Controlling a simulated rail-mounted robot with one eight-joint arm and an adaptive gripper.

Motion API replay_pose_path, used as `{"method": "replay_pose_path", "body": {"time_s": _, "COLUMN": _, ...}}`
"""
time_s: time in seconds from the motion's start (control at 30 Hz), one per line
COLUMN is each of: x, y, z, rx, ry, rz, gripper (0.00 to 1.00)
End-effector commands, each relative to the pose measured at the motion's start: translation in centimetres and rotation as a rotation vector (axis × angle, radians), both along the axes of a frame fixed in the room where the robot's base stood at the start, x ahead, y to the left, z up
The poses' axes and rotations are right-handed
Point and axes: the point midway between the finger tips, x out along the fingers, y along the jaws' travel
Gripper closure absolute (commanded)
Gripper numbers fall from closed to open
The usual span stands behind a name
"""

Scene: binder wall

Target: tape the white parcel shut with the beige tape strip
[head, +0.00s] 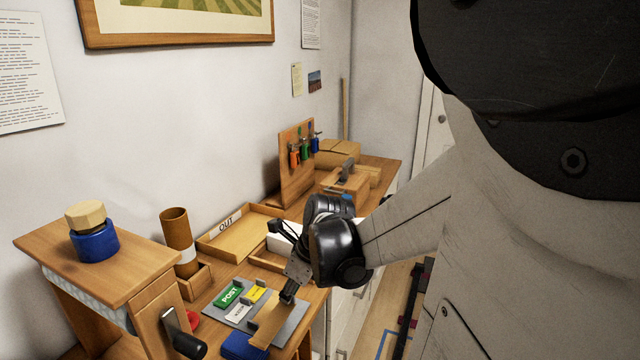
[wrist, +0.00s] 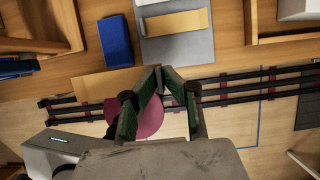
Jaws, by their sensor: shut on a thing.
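My gripper (head: 288,296) is low over the front of the desk in the head view. In the wrist view its fingertips (wrist: 157,72) meet and are shut on the beige tape strip (wrist: 105,84), which sticks out to the left. Another tan strip (wrist: 178,22) lies on the grey plate (wrist: 190,48). In the head view a tan strip (head: 268,328) shows just below the fingertips; I cannot tell which of the two it is. The white parcel (head: 282,230) is partly hidden behind my wrist; a white corner, likely its, shows at upper right in the wrist view (wrist: 298,10).
A blue block (wrist: 116,40) lies beside the plate. A green POST piece (head: 229,295) and a yellow piece (head: 254,294) stand on the plate. The OUT tray (head: 215,247), a brown tube (head: 177,235) and a raised shelf (head: 125,263) are farther left. A tool rack (head: 290,175) stands behind.

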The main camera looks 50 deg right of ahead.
Motion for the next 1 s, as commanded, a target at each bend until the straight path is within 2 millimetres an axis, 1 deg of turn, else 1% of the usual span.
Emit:
{"method": "replay_pose_path", "body": {"time_s": 0.03, "x": -1.2, "y": 1.1, "z": 0.1, "rx": 0.000, "ry": 0.000, "rz": 0.002, "gripper": 1.00}}
{"method": "replay_pose_path", "body": {"time_s": 0.07, "x": -1.1, "y": 1.0, "z": 0.2, "rx": 0.001, "ry": 0.000, "rz": 0.001, "gripper": 1.00}}
{"method": "replay_pose_path", "body": {"time_s": 0.17, "x": -0.5, "y": 0.5, "z": 0.7, "rx": 0.000, "ry": 0.000, "rz": -0.001, "gripper": 1.00}}
{"method": "replay_pose_path", "body": {"time_s": 0.27, "x": 1.0, "y": -0.8, "z": 1.6, "rx": 0.001, "ry": 0.000, "rz": -0.004, "gripper": 1.00}}
{"method": "replay_pose_path", "body": {"time_s": 0.5, "x": 6.7, "y": -6.0, "z": 3.9, "rx": 0.002, "ry": 0.001, "rz": -0.014, "gripper": 1.00}}
{"method": "replay_pose_path", "body": {"time_s": 0.63, "x": 9.6, "y": -8.9, "z": 4.7, "rx": 0.004, "ry": 0.001, "rz": -0.020, "gripper": 1.00}}
{"method": "replay_pose_path", "body": {"time_s": 0.83, "x": 14.0, "y": -13.3, "z": 5.5, "rx": 0.006, "ry": 0.002, "rz": -0.030, "gripper": 1.00}}
{"method": "replay_pose_path", "body": {"time_s": 1.0, "x": 17.5, "y": -17.0, "z": 5.7, "rx": 0.007, "ry": 0.002, "rz": -0.037, "gripper": 1.00}}
